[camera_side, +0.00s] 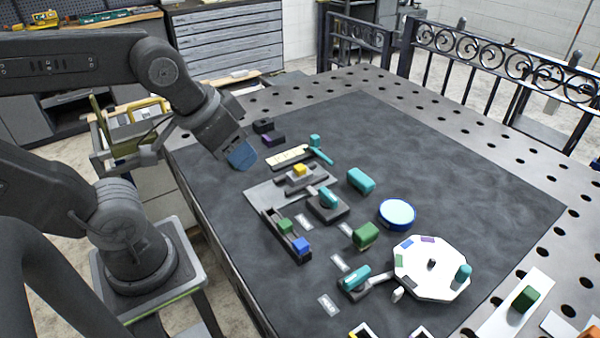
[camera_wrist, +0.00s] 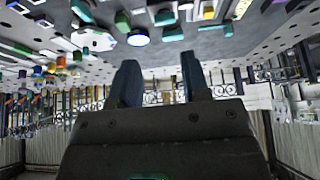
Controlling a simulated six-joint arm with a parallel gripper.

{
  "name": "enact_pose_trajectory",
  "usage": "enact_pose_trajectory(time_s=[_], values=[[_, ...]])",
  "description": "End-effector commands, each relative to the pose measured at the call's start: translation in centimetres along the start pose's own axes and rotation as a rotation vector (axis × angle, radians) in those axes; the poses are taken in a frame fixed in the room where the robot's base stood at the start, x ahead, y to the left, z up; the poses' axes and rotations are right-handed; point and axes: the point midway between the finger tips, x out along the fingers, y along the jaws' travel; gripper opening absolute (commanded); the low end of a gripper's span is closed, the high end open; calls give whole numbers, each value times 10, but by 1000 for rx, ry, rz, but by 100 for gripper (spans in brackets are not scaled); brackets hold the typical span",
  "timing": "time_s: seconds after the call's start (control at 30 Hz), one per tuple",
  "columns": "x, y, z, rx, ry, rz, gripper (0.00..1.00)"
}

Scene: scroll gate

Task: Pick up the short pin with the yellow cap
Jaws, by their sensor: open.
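The yellow cap (camera_side: 300,169) shows as a small yellow block on a grey fixture near the middle of the dark mat in the side view. How long its pin is cannot be seen. In the wrist view, which looks upside down, a small yellow piece (camera_wrist: 208,13) near the top edge seems to be the same cap. My gripper (camera_side: 242,155) is above the mat's left part, left of the yellow cap and apart from it. In the wrist view its two blue-grey fingers (camera_wrist: 160,84) stand apart with nothing between them.
Around the cap are a rail with green and blue blocks (camera_side: 287,233), a teal block on a dark base (camera_side: 328,197), a cream strip (camera_side: 287,157) and a purple-topped block (camera_side: 273,138). A white octagonal plate (camera_side: 432,283) and round blue dish (camera_side: 397,214) stand right. The mat's far right is clear.

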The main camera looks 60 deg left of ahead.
Motion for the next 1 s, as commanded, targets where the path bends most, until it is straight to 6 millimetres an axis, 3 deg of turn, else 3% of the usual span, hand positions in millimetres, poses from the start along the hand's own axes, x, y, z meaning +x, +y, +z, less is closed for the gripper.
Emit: enact_pose_trajectory(time_s=[0.43, 0.6, 0.83, 1.0], values=[[0, 0, 0, 0, 0, 0, 43], [0, 0, 0, 0, 0, 0, 57], [0, 0, -1, 4, -1, 0, 57], [4, -6, -18, 136, -49, -8, 57]])
